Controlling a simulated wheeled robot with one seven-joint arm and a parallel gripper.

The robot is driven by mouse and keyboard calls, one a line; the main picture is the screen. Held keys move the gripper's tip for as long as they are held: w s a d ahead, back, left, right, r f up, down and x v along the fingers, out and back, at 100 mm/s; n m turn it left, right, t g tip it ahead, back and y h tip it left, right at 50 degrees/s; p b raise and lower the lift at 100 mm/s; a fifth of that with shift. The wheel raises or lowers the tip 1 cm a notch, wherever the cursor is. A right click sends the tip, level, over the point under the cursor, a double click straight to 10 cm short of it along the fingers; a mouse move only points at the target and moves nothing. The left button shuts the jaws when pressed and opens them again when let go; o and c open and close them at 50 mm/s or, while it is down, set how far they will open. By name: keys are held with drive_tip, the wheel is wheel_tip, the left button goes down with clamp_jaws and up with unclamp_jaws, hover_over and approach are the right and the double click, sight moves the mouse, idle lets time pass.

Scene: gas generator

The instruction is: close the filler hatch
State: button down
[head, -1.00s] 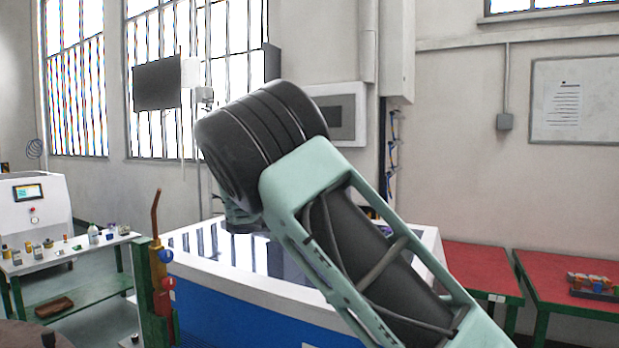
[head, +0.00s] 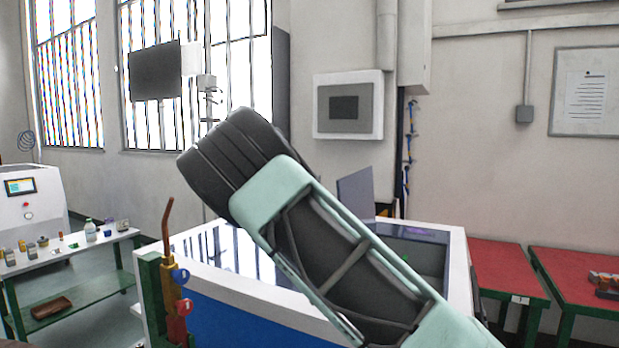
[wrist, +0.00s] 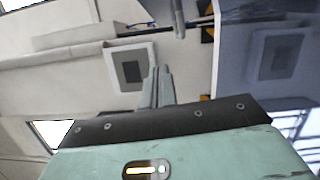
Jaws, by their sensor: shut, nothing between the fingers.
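The raised filler hatch (head: 356,197) is a thin blue-grey panel standing upright on the white and blue machine (head: 460,262), seen just behind my forearm in the head view. To its right is a dark opening (head: 415,250) in the machine's top. My gripper is hidden behind my arm in the head view. In the wrist view my gripper (wrist: 158,75) shows two grey fingers together, with nothing between them. A glossy blue-grey surface (wrist: 262,85) fills the right of that view; I cannot tell whether it is the hatch or the machine's top. No contact with it shows.
A green post with a copper-coloured pipe (head: 168,225) stands at the machine's left front. A side table with bottles (head: 90,232) is at left. Red-topped tables (head: 500,268) stand at right. A wall panel (head: 348,105) hangs behind the machine.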

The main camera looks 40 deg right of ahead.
drive_tip(key=s+d+p, duration=0.2)
drive_tip(key=d+p, duration=0.2)
drive_tip(key=d, duration=0.3)
drive_tip(key=shift+s+d+r, duration=0.25)
drive_tip(key=shift+s+r, duration=0.05)
drive_tip(key=shift+s, duration=0.1)
drive_tip(key=shift+s, duration=0.1)
